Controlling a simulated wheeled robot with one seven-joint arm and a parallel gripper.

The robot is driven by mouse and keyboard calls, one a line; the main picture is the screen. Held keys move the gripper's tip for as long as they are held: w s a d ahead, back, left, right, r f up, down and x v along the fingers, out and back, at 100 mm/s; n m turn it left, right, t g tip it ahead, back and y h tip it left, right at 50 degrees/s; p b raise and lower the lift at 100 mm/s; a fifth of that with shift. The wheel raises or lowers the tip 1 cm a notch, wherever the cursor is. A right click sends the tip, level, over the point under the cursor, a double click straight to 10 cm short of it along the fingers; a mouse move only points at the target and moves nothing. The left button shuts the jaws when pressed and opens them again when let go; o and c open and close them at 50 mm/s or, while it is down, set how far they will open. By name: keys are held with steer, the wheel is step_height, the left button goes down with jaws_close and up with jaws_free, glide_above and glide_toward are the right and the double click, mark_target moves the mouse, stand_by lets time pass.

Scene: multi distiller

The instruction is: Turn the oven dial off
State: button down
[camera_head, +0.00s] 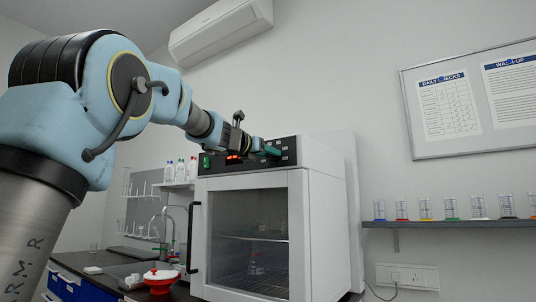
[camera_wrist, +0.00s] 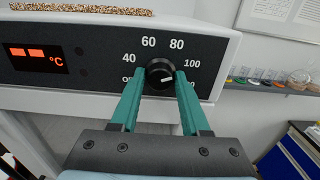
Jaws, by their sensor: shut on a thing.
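The oven (camera_head: 328,190) is a white box with a glass door (camera_head: 248,235) and a black control panel (camera_head: 285,143) on top. In the wrist view, the round black dial (camera_wrist: 160,71) sits among the marks 40, 60, 80 and 100. Its white line points right, towards a partly hidden number ending in 0. My gripper (camera_wrist: 159,82) has its green fingers on either side of the dial, shut on it. The off mark at left is partly covered by a finger. In the head view, my gripper (camera_head: 268,151) is at the panel and the dial is hidden.
A red display (camera_wrist: 38,56) with °C is left of the dial. A shelf (camera_head: 450,224) of beakers is on the right wall. A sink tap (camera_head: 165,222), bottles and a red-and-white container (camera_head: 160,277) are left of the oven. The oven door is closed.

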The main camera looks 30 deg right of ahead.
steer(key=shift+n+p, duration=0.3)
steer(key=shift+n, duration=0.1)
steer(key=shift+r+n+p, duration=0.15)
steer(key=shift+n+p, duration=11.5)
steer(key=shift+n, duration=5.95)
